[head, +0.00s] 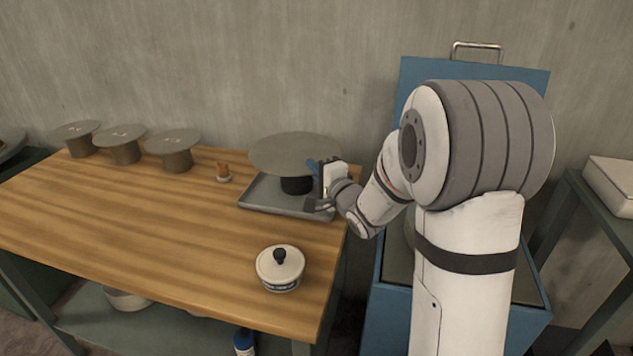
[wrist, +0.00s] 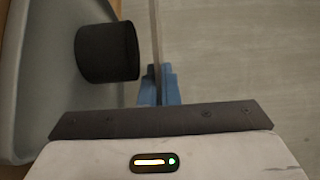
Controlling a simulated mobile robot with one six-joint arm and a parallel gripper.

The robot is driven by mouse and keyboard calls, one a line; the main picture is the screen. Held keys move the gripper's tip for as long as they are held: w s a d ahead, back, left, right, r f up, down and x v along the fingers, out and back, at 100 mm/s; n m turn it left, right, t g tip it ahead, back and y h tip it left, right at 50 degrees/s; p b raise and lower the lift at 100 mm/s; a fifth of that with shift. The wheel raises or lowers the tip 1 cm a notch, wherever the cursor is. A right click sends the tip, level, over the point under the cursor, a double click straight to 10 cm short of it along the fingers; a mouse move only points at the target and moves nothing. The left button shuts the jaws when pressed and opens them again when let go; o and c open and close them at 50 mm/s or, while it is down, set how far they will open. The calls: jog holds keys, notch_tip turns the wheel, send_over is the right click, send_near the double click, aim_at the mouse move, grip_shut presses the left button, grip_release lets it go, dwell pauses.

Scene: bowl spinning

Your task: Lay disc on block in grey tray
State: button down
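The grey disc (head: 293,152) is held flat over the tray's right part in the head view. In the wrist view the disc (wrist: 155,40) shows edge-on as a thin strip. My gripper (head: 316,166) is at the disc's right edge, its blue fingertips (wrist: 158,84) shut on the rim. The dark round block (head: 297,185) stands in the grey tray (head: 262,193) below the disc. The block (wrist: 107,53) shows beside the disc in the wrist view, with a narrow gap between them. The disc hides part of the tray and the block's top in the head view.
Several discs on round stands (head: 175,148) line the table's back left. A white lidded pot (head: 280,270) stands near the front right. The wooden table's (head: 150,230) middle is clear. A blue cabinet (head: 420,75) stands at right.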

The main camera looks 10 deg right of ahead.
jog(key=shift+f+b, duration=0.35)
jog(key=shift+f, duration=1.3)
jog(key=shift+f, duration=0.2)
jog(key=c, duration=1.7)
grip_release()
jog(key=shift+s, duration=0.15)
jog(key=shift+r, duration=0.15)
jog(key=shift+s+d, duration=0.2)
jog(key=shift+s, duration=0.05)
jog(key=p+v, duration=0.1)
jog(key=v, duration=1)
jog(key=shift+s, duration=0.25)
